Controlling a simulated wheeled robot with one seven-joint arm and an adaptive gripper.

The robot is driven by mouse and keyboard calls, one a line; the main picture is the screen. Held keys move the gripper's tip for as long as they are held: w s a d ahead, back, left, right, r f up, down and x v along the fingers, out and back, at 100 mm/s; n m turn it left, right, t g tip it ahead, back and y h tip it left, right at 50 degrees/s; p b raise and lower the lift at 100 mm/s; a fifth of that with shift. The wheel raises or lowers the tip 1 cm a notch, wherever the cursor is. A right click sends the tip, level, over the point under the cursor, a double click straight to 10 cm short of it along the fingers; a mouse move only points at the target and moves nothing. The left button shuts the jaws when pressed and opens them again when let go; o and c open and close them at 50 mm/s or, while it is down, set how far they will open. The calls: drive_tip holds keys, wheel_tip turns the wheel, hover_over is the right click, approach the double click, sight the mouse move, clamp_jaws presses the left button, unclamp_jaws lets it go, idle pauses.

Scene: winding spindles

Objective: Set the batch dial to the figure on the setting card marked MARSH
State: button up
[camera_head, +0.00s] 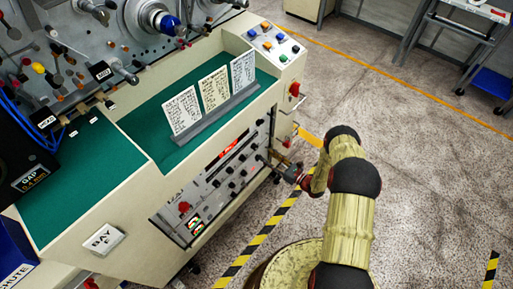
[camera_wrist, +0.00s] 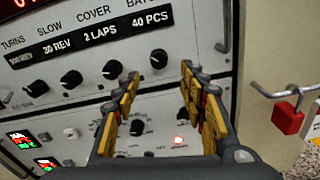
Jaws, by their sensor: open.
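In the wrist view the batch dial is a black knob (camera_wrist: 158,58) under a display (camera_wrist: 152,21) reading 40 PCS, on a grey panel. My gripper (camera_wrist: 160,72) is open, its yellow-and-black fingers pointing at the panel, with the batch knob just beyond and between the fingertips. I see no contact with the knob. In the head view my gripper (camera_head: 278,164) is at the machine's front panel, small and partly hidden by my arm. Three setting cards (camera_head: 214,88) stand in a grey holder (camera_head: 218,118) on the green top; their writing, including any MARSH mark, is too small to read.
Similar knobs sit left of the batch dial, under displays reading 30 REV (camera_wrist: 57,46) and 2 LAPS (camera_wrist: 100,34). A lower panel has another knob (camera_wrist: 137,127) and a lit red lamp (camera_wrist: 180,140). A red padlock (camera_wrist: 287,118) hangs on the right.

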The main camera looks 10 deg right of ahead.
sight(257, 148)
drive_tip(key=x, duration=0.2)
drive_tip(key=b+x, duration=0.1)
drive_tip(key=x, duration=0.4)
drive_tip(key=shift+w+a+r+b, duration=0.2)
drive_tip(key=shift+w+r+b, duration=0.05)
drive_tip(key=shift+b, duration=0.1)
drive_tip(key=shift+c, duration=1.3)
drive_tip(key=c, duration=0.8)
clamp_jaws()
